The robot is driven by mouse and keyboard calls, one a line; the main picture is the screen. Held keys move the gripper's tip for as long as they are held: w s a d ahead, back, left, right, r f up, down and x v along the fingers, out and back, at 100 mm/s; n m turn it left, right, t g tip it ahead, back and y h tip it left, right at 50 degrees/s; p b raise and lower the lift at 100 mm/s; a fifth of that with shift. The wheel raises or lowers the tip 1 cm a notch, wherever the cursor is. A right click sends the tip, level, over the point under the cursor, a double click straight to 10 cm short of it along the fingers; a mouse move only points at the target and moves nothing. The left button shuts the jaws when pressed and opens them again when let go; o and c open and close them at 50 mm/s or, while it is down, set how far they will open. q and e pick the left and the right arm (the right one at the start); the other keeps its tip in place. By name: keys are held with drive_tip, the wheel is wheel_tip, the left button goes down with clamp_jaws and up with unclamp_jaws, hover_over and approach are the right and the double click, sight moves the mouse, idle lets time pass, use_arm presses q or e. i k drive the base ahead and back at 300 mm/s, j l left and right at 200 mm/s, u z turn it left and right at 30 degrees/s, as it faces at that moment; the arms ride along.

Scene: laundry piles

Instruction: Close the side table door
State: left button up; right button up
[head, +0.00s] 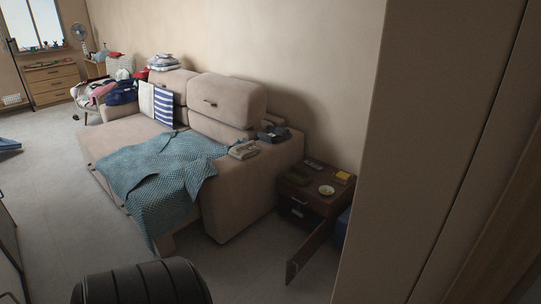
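The side table (320,197) is a dark brown wooden cabinet at the right of the head view, between the sofa's end and the wall corner. Its door (309,250) stands wide open, swung out from the cabinet's near corner toward me over the floor. A small light handle shows near the door's free edge. The opening under the top is dark, with a small light item inside that I cannot make out. A yellow box, a small plate and other small items lie on top. Neither gripper is in view.
A beige sofa (240,195) with a teal blanket (165,175) stands left of the table. A wall edge (425,150) fills the right side. A black ribbed rounded object (140,284) is at the bottom left. Grey floor (235,265) is clear before the door.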

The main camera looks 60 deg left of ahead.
sight(296, 262)
drive_tip(key=u, duration=1.45)
drive_tip(key=z, duration=0.3)
